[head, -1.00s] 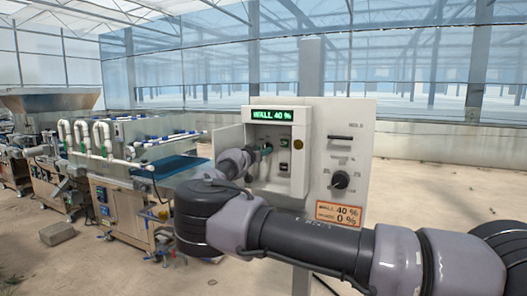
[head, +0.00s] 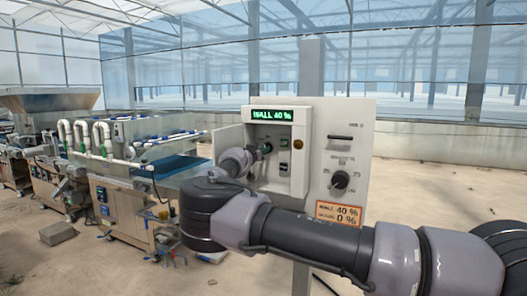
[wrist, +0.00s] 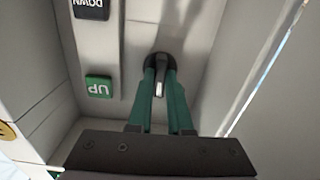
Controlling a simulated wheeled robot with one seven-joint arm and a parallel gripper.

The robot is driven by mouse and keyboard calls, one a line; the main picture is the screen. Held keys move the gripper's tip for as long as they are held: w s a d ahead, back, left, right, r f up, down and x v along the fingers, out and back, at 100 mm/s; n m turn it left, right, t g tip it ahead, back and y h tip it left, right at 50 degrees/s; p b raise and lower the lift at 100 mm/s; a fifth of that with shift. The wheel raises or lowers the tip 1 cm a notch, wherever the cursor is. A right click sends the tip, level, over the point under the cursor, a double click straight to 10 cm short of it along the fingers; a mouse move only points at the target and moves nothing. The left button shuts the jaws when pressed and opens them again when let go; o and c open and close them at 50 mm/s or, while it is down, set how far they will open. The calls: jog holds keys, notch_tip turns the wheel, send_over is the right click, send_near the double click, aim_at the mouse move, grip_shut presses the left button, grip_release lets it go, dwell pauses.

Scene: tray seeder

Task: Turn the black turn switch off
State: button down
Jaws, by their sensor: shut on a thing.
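The black turn switch (wrist: 161,62) sits on the light inner panel of the box in the wrist view. It is round and dark, with a pale-tipped lever pointing towards my gripper. My gripper (wrist: 160,78) has its green fingers shut on the switch, one on each side of the lever. In the head view my gripper (head: 263,151) reaches into the open box from the left, and the switch is mostly hidden there.
The open door (head: 228,141) stands left.

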jog(key=shift+a+n, duration=0.1)
jog(key=shift+n, duration=5.6)
jog(key=c, duration=0.8)
grip_release()
jog(key=shift+c, duration=0.2)
jog(key=v, duration=1)
jog(key=shift+s, duration=0.35)
jog(key=shift+a, duration=0.2)
